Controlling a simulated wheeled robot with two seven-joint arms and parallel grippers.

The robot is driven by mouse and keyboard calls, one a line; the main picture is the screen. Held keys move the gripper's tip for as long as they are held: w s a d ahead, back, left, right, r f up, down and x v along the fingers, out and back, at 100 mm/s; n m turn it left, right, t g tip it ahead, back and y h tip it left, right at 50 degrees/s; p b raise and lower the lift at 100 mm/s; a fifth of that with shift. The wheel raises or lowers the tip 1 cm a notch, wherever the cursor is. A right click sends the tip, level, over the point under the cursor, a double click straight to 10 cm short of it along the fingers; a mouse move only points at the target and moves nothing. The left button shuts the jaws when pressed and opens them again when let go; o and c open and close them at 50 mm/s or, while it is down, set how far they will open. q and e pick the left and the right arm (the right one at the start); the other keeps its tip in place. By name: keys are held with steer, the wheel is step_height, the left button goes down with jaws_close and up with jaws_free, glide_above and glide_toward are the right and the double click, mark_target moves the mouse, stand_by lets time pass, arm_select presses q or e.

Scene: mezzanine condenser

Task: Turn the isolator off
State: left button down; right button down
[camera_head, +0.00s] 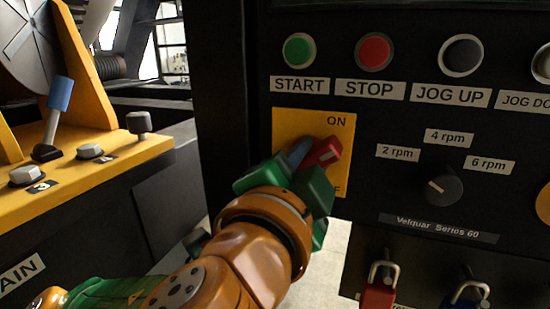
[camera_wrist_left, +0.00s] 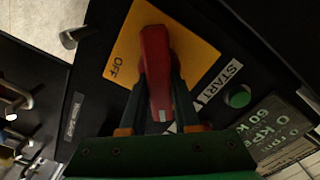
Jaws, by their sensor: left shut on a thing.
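The isolator is a red handle (camera_head: 323,152) on a yellow plate (camera_head: 288,120) in the head view. ON shows at the plate's top right; OFF at its lower right is mostly hidden by my gripper. The handle slants up and right, its visible end a little below ON. My left gripper (camera_head: 307,166) is shut on the red handle, its fingers on either side. In the left wrist view the red handle (camera_wrist_left: 155,55) lies between the fingers (camera_wrist_left: 158,88), with OFF readable to its left. My right gripper is not in view.
Green START (camera_head: 299,50) and red STOP (camera_head: 374,52) buttons sit above the plate. A rpm knob (camera_head: 443,187) is to the right. Padlocks, one red (camera_head: 378,292), hang below. A yellow console (camera_head: 80,160) with a blue-topped lever (camera_head: 59,100) stands left.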

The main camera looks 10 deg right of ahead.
arm_select(q)
steer(key=m, duration=0.4)
steer(key=shift+s+d+f+m+b, duration=0.1)
steer(key=shift+f+m+b, duration=0.2)
steer(key=m, duration=0.3)
steer(key=shift+f+m, duration=0.25)
steer(key=shift+m, duration=0.15)
steer(key=m, duration=0.4)
steer(key=shift+f, duration=0.2)
steer(key=shift+f+m, duration=0.2)
steer(key=shift+m, duration=1.9)
steer(key=c, duration=0.6)
jaws_free()
steer(key=shift+r, duration=0.1)
steer(key=shift+c, duration=0.2)
steer(key=shift+a, duration=0.2)
steer(key=shift+s, duration=0.1)
